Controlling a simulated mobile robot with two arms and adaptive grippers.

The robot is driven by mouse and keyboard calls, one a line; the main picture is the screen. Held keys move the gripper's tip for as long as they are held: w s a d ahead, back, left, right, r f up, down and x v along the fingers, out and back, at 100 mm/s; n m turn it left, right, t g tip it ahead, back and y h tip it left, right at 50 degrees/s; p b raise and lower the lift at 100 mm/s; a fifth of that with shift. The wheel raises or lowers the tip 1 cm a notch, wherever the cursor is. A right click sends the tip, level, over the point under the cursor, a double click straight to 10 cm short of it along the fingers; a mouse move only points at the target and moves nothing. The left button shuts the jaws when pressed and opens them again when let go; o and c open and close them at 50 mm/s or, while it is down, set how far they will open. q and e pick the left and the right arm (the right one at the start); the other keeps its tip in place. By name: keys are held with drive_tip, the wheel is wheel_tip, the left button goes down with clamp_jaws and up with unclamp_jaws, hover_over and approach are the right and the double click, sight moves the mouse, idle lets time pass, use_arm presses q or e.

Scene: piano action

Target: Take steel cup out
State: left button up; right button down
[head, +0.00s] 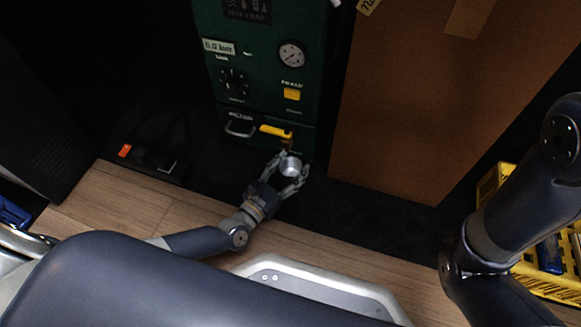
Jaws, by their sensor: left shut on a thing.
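The steel cup (290,167) is a small, round, shiny metal cup in the middle of the head view. My left gripper (291,168) is shut on it, with a finger on each side. The cup is just in front of the lower front of a dark green machine (262,72), over the dark floor. Whether the cup touches anything besides the fingers I cannot tell. My right arm comes in at the right edge; its gripper is out of the picture.
The machine has a gauge (291,55), a knob (234,84), a yellow lever (276,131) and a dark handle (239,127). A large brown panel (410,110) stands to its right. A yellow crate (548,284) is at the lower right. A power strip (145,155) lies at left.

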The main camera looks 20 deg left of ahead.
use_arm(q)
drive_tip(key=shift+r+p, duration=1.45)
drive_tip(key=shift+r, duration=0.3)
drive_tip(key=p+v, duration=0.2)
drive_tip(key=v, duration=0.5)
drive_tip(key=p+v, duration=0.3)
drive_tip(key=v, duration=0.4)
drive_tip(key=shift+s+f, duration=0.2)
drive_tip(key=shift+s, duration=0.05)
drive_tip(key=shift+p+v, duration=0.65)
drive_tip(key=shift+v, duration=1.1)
drive_tip(key=shift+f, duration=0.15)
drive_tip(key=shift+w, duration=0.1)
